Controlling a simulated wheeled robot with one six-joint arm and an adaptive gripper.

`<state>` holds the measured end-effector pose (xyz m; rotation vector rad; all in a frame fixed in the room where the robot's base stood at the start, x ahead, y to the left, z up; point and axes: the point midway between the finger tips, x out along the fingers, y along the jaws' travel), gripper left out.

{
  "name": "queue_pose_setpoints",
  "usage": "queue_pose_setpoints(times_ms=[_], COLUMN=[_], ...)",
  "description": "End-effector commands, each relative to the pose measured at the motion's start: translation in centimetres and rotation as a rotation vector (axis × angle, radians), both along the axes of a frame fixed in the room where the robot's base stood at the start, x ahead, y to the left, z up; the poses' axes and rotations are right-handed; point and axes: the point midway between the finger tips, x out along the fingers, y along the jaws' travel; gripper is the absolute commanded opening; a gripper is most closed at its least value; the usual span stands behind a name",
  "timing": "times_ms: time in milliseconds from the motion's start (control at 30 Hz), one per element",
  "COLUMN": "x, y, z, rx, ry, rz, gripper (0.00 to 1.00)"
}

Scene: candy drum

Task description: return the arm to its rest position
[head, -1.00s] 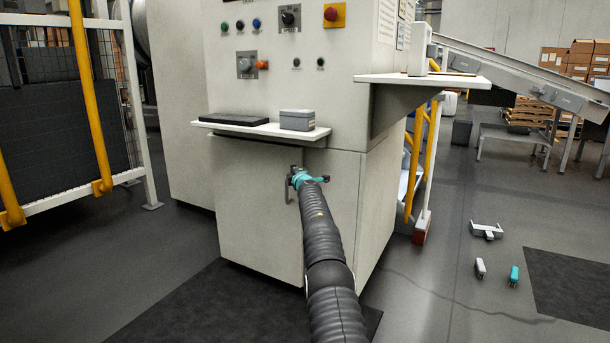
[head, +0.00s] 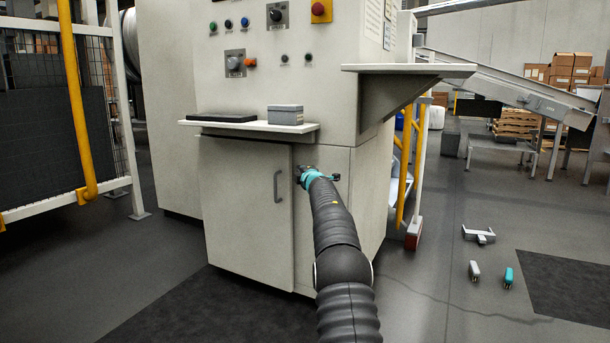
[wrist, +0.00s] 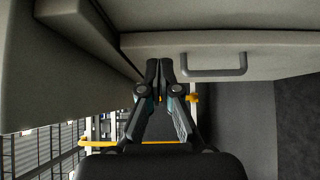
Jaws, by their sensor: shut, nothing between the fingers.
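My gripper (head: 302,172) is at the end of my dark, ribbed arm, in front of the pale machine cabinet (head: 335,213). It is just right of the cabinet door (head: 243,215) and its grey bar handle (head: 278,186). In the wrist view my gripper (wrist: 159,68) has its two dark fingers together, with nothing between them. The handle (wrist: 214,72) shows to the right of the fingers there, apart from them. The fingertips point toward the cabinet front; I cannot tell whether they touch it.
A narrow shelf (head: 252,127) with a grey box (head: 285,114) and a dark flat pad (head: 222,118) juts out above the door. A second shelf (head: 405,69) sticks out at the right. A yellow-posted fence (head: 82,110) stands left. Small items lie on the right floor; the floor between is free.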

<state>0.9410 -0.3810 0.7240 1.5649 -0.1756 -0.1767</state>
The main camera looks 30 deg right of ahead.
Motion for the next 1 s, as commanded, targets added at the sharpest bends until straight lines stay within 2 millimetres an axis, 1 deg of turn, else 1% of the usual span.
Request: queue_pose_setpoints(times_ms=[100, 367, 467, 500, 567, 600, 667, 700, 767, 800, 867, 900, 967, 1000], x=[-0.6, -0.8, -1.1, -1.3, -1.6, -2.0, -2.6, -3.3, -4.8, -5.9, -7.7, -8.9, -11.0, -12.5], y=[-0.8, -1.1, -2.1, -2.8, -4.0, -4.6, -5.4, -5.9, -6.5, -6.5, -6.2, -5.6, -4.5, -3.5], z=[0.1, 0.0, -0.1, -0.5, -2.7, -4.5, -7.4, -9.2, -11.5, -12.5, -13.7, -14.4, -15.0, -15.3], rx=[-0.001, 0.006, 0.034, 0.063, 0.136, 0.184, 0.253, 0.303, 0.385, 0.438, 0.515, 0.565, 0.641, 0.689], ry=[-0.001, -0.001, 0.000, -0.001, 0.019, 0.037, 0.070, 0.092, 0.128, 0.147, 0.175, 0.196, 0.227, 0.248], rz=[0.000, -0.003, -0.048, -0.081, -0.141, -0.177, -0.231, -0.271, -0.342, -0.388, -0.450, -0.491, -0.551, -0.589], gripper=[0.00, 0.00, 0.00, 0.00, 0.00, 0.00, 0.00, 0.00, 0.00, 0.00, 0.00, 0.00, 0.00, 0.00])
